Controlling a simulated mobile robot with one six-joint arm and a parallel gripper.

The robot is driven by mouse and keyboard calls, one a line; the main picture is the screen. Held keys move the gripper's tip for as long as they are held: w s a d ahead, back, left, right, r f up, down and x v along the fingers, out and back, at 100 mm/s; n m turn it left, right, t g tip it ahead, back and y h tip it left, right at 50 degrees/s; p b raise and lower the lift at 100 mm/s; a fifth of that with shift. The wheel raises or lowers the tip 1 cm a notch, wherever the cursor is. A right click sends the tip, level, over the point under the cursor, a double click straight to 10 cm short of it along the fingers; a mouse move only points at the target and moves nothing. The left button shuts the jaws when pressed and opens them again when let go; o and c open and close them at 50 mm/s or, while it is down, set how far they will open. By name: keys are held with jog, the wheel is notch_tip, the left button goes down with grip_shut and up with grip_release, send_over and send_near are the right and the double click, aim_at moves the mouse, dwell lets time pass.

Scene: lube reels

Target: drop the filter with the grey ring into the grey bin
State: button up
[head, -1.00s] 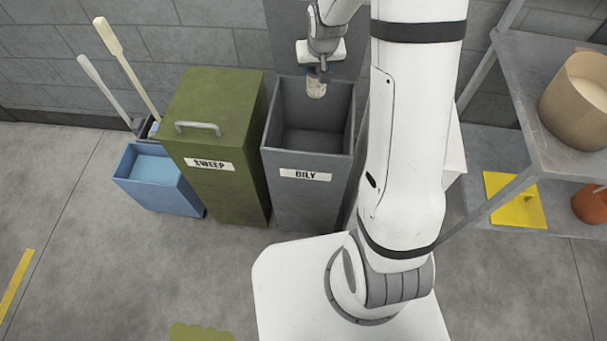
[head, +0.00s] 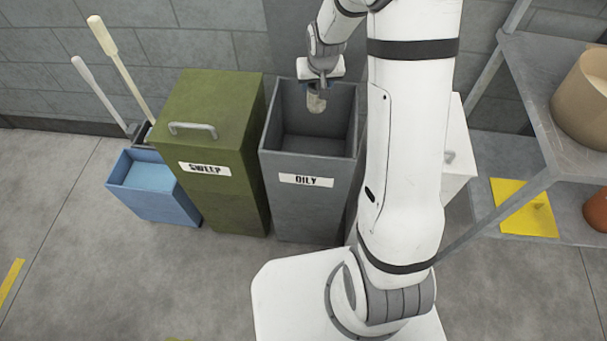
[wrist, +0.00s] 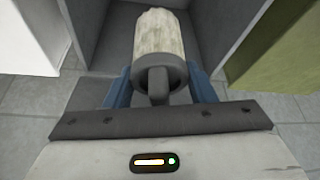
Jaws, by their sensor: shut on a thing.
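The filter (wrist: 159,35) is a pale, stained cylinder with a grey ring at its near end in the wrist view. My gripper (wrist: 160,92) is shut on it, with a blue finger on each side of the ring end. In the head view the filter (head: 316,103) hangs below my gripper (head: 318,88), over the open mouth of the grey bin. The grey bin (head: 306,212) is labelled OILY and its lid stands raised behind. The inside that shows looks empty. The bin's inner wall also shows beyond the filter in the wrist view (wrist: 110,38).
A closed green SWEEP bin (head: 222,125) with a handle stands directly left of the grey bin. A metal shelf (head: 545,125) with a tan tub (head: 585,100) stands at right.

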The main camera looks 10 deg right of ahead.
jog(key=o, duration=1.1)
jog(key=shift+c, duration=0.2)
jog(key=shift+v, duration=3.95)
